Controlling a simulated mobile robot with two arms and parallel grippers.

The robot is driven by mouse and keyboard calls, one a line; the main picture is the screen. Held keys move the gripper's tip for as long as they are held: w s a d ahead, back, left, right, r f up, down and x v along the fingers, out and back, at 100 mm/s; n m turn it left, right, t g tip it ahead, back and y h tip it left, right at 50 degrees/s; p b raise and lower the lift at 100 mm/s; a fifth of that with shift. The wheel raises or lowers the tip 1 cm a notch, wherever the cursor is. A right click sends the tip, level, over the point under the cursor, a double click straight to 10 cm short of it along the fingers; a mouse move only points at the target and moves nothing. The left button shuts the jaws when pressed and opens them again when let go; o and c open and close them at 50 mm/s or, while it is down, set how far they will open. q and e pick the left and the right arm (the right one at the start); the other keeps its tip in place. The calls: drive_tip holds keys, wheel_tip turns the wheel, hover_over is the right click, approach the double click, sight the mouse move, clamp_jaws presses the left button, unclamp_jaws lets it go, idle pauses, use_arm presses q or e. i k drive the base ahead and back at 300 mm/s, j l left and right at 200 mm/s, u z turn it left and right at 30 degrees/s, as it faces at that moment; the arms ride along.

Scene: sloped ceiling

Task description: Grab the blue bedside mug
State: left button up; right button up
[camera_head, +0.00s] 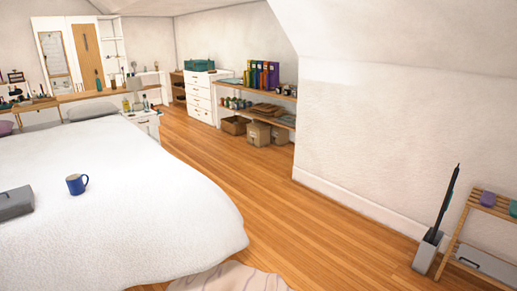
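A blue mug (75,185) stands upright on the white bed cover (130,215) at the left of the head view. Its handle points to the right. A grey box-like case (15,203) lies on the bed to the left of the mug, apart from it. A white bedside table (148,122) with small items on top stands past the far corner of the bed. Neither of my grippers shows in this view.
Wooden floor (270,205) is clear to the right of the bed. A pale rug (230,277) lies at the bed's near edge. A wooden rack (470,235) and a bin (428,252) stand at the right. Shelves (262,90) line the back wall.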

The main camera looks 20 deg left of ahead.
sight(75, 185)
drive_tip(key=i+j+u, duration=0.2)
drive_tip(key=i+u, duration=0.25)
drive_tip(key=i+j+u, duration=0.1)
drive_tip(key=i+u, duration=0.35)
drive_tip(key=i+l+u, duration=0.1)
drive_tip(key=i+u, duration=0.35)
